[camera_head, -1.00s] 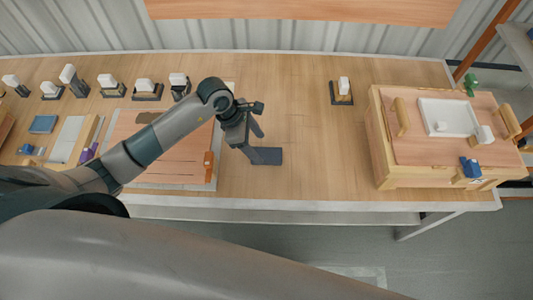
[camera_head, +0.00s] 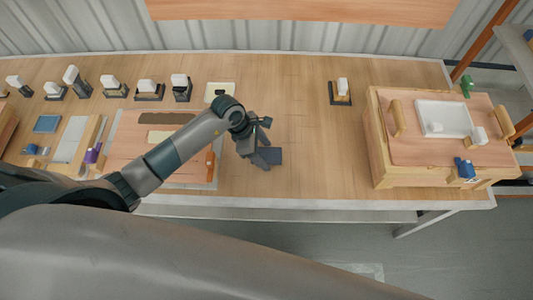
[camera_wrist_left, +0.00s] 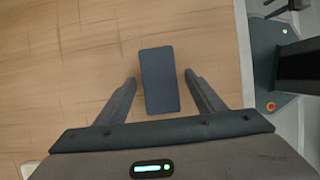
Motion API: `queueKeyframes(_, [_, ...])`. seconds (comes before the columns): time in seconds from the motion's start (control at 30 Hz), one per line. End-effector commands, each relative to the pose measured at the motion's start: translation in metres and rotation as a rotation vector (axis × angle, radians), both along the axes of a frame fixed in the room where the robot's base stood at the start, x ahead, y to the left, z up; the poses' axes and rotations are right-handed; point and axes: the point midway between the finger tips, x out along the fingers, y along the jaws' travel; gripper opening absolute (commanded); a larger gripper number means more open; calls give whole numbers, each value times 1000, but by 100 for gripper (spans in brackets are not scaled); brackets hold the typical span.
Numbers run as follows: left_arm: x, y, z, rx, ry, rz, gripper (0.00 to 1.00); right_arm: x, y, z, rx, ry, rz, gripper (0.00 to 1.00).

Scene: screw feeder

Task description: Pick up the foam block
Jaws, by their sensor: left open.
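The foam block (camera_head: 273,156) is a flat, dark blue-grey rectangle lying on the wooden table near its front edge, left of the table's middle. In the left wrist view the foam block (camera_wrist_left: 159,80) lies lengthwise between and ahead of the fingers, its near end reaching between the tips. My left gripper (camera_head: 262,160) is open and hangs over the block's left part, hiding some of it. In the left wrist view my left gripper (camera_wrist_left: 160,85) has one finger on each side of the block, with a gap on both sides. The right gripper is not in view.
A wooden box (camera_head: 415,180) with a white tray (camera_head: 444,112) stands at the right. A small stand (camera_head: 340,93) is at the back. Several stands line the back left, beside a brown board (camera_head: 135,140). The table between block and box is clear.

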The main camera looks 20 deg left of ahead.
Motion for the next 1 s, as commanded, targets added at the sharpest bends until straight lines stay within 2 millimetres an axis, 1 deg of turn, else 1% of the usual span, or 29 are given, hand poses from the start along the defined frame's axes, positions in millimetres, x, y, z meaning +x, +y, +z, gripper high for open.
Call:
queueKeyframes(0.8, [0,0,-3,0,0,-1,62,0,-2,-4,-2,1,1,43])
queueKeyframes(0.83, [0,0,-3,0,0,0,60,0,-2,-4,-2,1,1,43])
queueKeyframes(0.87, [0,0,-2,-1,0,0,53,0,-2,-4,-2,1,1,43])
queueKeyframes(0.9, [0,0,-2,-1,0,0,43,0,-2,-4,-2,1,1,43])
queueKeyframes(0.97, [0,0,-2,0,0,0,29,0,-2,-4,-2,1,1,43])
queueKeyframes(1.0, [0,0,-2,0,0,0,19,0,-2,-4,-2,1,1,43])
